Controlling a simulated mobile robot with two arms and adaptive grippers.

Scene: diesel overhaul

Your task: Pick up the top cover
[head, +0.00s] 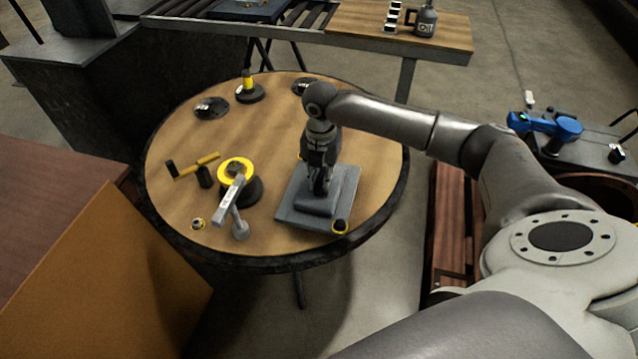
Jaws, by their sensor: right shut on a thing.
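The grey top cover (337,212), a flat plate with a raised block on it, is on the front right of the round table. My right gripper (319,187) points down from above and is shut on the raised part of the cover. The fingers hide part of the block. I cannot tell whether the cover is touching the tabletop or slightly above it. My left gripper is not in view.
The round table (168,150) also holds a yellow-ringed black part (236,169), a grey hammer-like tool (230,200), a yellow-handled tool (197,166), and black discs (211,108).

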